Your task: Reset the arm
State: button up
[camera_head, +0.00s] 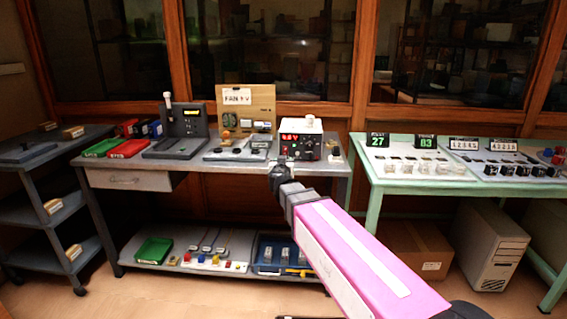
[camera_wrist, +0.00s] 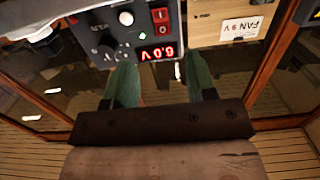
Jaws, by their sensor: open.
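My arm, with a pink link, reaches forward from the lower right in the head view. At its end my gripper (camera_head: 277,170) is small and dark, in front of the grey workbench's front edge (camera_head: 210,168). In the wrist view my gripper (camera_wrist: 158,72) shows as two greenish fingers set apart above a dark bar. It is open, and nothing shows held between the fingers. The white power supply (camera_head: 300,139) stands on the bench beyond the gripper. It also shows in the wrist view (camera_wrist: 133,38) with a lit red display. The exact gap between gripper and bench cannot be told.
A wooden fan panel (camera_head: 247,101) and a dark-grey device (camera_head: 185,125) stand on the bench. Green and red trays (camera_head: 127,148) lie at its left. A green table (camera_head: 360,170) with displays stands right, a grey cart (camera_head: 40,165) left. Floor shows in front.

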jog(key=s+d+f+m+g+h, duration=0.1)
jog(key=s+d+f+g+h, duration=0.3)
jog(key=d+f, duration=0.5)
jog(key=s+d+f+m+g+h, duration=0.1)
jog(key=s+d+f+g, duration=0.35)
jog(key=d+f, duration=0.5)
jog(key=s+d+f+n+g+y, duration=0.1)
jog(key=s+d+f+g+y, duration=0.1)
jog(key=s+f+g, duration=0.2)
jog(key=s+d+f+n+g+y, duration=0.1)
jog(key=s+d+f+g+y, duration=0.2)
jog(key=s, duration=0.7)
notch_tip(320, 180, down, 3)
jog(key=shift+s+d+r+g+y, duration=0.2)
jog(key=shift+s+g+y, duration=0.15)
jog(key=shift+g, duration=0.5)
